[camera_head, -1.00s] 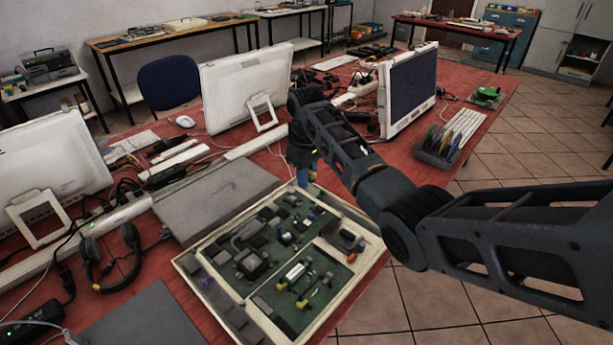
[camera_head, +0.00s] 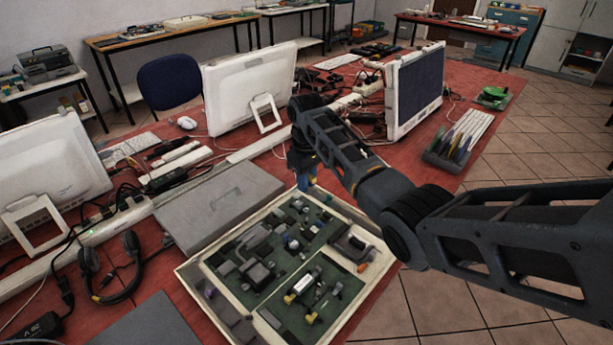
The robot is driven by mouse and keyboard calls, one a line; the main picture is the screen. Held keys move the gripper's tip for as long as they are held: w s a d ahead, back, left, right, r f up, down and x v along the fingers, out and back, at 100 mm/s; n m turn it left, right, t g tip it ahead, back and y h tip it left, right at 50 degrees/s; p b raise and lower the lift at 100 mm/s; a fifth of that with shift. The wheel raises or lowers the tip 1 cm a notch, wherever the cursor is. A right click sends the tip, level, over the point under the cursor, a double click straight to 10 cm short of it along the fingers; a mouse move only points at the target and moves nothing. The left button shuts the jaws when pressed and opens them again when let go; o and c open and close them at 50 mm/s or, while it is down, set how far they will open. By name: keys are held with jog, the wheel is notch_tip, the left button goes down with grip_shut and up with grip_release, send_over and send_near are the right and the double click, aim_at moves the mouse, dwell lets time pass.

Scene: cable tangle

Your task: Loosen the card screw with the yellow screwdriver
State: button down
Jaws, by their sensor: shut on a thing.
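My gripper (camera_head: 304,166) hangs at the far edge of the open computer case (camera_head: 190,290), partly hidden behind my own arm. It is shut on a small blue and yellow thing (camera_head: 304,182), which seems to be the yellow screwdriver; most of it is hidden. The case is a shallow cream tray with a dark green board (camera_head: 285,262) inside. Grey blocks, connectors and yellow and orange bits sit on the board. The card screw is too small to tell apart. I cannot tell whether the tool touches anything.
A grey panel (camera_head: 218,205) lies left of the case. Headphones (camera_head: 110,268) and cables lie further left. White monitors (camera_head: 248,85) stand behind, and a dark-screened monitor (camera_head: 415,88) stands beyond my arm. A rack of cards (camera_head: 460,138) is at the right table edge.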

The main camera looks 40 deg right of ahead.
notch_tip(320, 180, down, 4)
jog(key=b, duration=0.3)
jog(key=shift+r, duration=0.1)
jog(key=shift+f+b, duration=0.35)
jog(key=shift+f, duration=0.5)
jog(key=shift+f, duration=0.45)
dwell(0.9)
jog(key=n+p, duration=0.1)
jog(key=n, duration=0.3)
jog(key=shift+n, duration=1)
